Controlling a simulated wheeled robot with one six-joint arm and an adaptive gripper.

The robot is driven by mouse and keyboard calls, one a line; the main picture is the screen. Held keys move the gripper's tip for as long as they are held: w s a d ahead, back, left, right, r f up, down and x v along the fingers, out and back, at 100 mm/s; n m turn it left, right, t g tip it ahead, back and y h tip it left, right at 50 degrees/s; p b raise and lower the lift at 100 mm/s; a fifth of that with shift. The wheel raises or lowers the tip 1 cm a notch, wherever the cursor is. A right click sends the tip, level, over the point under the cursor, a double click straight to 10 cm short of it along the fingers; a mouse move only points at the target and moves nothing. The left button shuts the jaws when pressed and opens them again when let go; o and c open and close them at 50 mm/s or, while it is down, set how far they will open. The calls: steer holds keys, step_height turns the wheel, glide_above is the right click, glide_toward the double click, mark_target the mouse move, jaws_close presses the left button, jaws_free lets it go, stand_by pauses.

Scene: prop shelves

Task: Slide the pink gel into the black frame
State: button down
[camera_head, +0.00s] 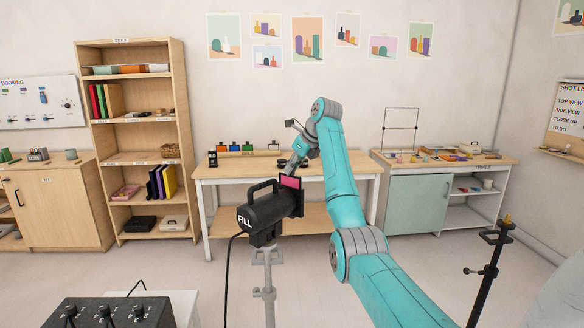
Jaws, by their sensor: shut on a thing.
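A black lamp marked FILL (262,212) stands on a grey stand (267,270), its front end facing right and away. The pink gel (290,181) shows as a small pink patch at the top of the lamp's front end. The black frame (299,198) is the dark edge at that end, seen at a steep angle. My gripper (292,168) comes down from above and is shut on the pink gel's upper edge. The gel is upright and overlaps the frame in the picture; how deep it sits in the frame I cannot tell. The fingertips are small and partly hidden.
A wooden workbench (225,174) behind the lamp holds several small coloured pieces. A black stand (489,265) is at the right. A black control box (105,314) is at the front left. A cable (228,265) hangs from the lamp. Open floor lies around the lamp stand.

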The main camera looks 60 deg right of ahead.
mark_target(294, 176)
steer(key=shift+a+f, duration=0.1)
steer(key=shift+f, duration=1.85)
stand_by(2.5)
steer(key=c, duration=1.1)
jaws_free()
steer(key=shift+o, duration=0.2)
steer(key=shift+s, duration=0.1)
steer(key=v, duration=0.7)
steer(key=shift+r, duration=0.2)
steer(key=shift+s, duration=0.15)
